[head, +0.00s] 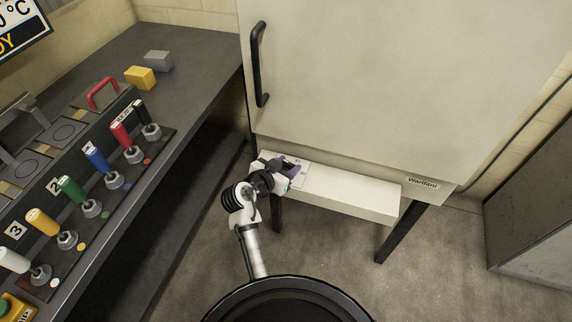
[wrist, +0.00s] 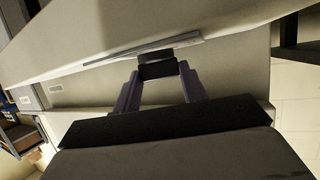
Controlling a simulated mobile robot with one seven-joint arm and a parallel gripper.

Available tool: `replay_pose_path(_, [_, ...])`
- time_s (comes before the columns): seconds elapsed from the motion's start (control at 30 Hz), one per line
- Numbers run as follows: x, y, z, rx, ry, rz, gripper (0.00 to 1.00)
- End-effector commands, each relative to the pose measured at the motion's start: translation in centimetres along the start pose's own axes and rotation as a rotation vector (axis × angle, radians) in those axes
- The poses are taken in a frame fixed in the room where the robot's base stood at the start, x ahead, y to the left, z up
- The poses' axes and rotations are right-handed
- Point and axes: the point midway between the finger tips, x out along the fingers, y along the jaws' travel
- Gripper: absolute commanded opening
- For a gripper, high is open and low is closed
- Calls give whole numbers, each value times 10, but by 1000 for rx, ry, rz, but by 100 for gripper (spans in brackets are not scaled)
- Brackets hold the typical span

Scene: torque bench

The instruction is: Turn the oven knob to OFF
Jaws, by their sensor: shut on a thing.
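The oven knob (wrist: 157,69) is a small black block in the wrist view. It sits against the pale oven front below a thin grey plate edge. My gripper (wrist: 158,78) has its two purple-grey fingers on either side of the knob, shut on it. In the head view my gripper (head: 291,163) is at the left end of the pale control ledge (head: 350,193) under the oven door. There the knob is mostly hidden by the gripper. The knob's pointer and any OFF mark cannot be read in either view.
The large pale oven (head: 400,90) has a black door handle (head: 259,65) at its left. A dark bench (head: 190,55) with several coloured levers stands on the left. A grey cabinet (head: 535,210) stands at the right. The floor (head: 330,240) in front of the oven is clear.

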Motion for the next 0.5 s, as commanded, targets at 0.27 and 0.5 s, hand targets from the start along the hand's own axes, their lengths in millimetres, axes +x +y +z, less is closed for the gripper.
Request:
replay_pose_path(0.27, [-1, 7, -3, -89, -1, -213, 19])
replay_pose_path(0.5, [-1, 9, -6, -164, -1, -395, 19])
